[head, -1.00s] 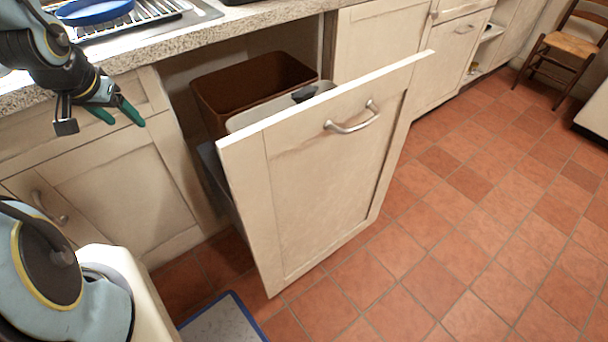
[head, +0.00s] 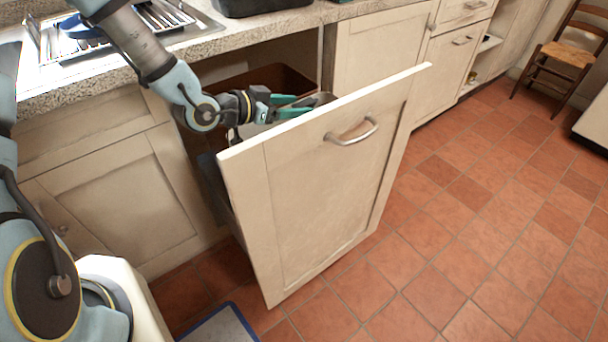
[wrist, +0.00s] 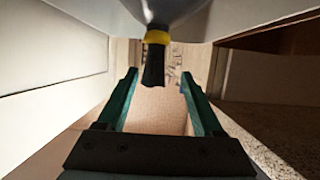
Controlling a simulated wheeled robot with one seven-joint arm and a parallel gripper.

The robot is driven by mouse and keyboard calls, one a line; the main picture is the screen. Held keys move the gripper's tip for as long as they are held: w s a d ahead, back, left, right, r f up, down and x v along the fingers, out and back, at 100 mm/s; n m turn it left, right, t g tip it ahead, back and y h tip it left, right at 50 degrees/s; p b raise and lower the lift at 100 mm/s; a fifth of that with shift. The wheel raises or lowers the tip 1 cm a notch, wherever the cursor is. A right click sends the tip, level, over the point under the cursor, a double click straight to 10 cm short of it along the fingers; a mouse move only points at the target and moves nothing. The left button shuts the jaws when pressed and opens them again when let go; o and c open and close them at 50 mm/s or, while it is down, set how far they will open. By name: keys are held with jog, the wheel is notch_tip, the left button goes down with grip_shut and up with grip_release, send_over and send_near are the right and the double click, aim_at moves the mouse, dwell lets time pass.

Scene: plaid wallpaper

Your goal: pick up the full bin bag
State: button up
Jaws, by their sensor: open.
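The bin bag (wrist: 176,12) shows at the top of the wrist view as a grey rounded shape. Its dark gathered neck (wrist: 153,68) hangs down in the picture below a yellow tie (wrist: 157,37). My gripper (wrist: 158,75) is open, with one green finger on each side of the neck's end and gaps visible on both sides. In the head view my gripper (head: 304,106) is over the pulled-out bin drawer (head: 310,190), just behind its front panel. My arm and gripper hide most of the bag and its bin there.
A brown bin (head: 290,77) stands behind my gripper in the drawer. The granite worktop (head: 215,50) lies above and behind, with a dish rack (head: 150,18) and a dark tub (head: 260,6). The tiled floor (head: 450,250) at right is clear.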

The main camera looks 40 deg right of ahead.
jog(key=x, duration=0.3)
jog(key=p+x, duration=0.1)
jog(key=shift+s+d+f, duration=0.2)
jog(key=shift+s+f, duration=0.1)
jog(key=shift+s, duration=0.15)
jog(key=shift+d+f, duration=0.25)
jog(key=shift+d, duration=0.25)
grip_shut()
dwell(0.4)
jog(key=shift+r, duration=0.15)
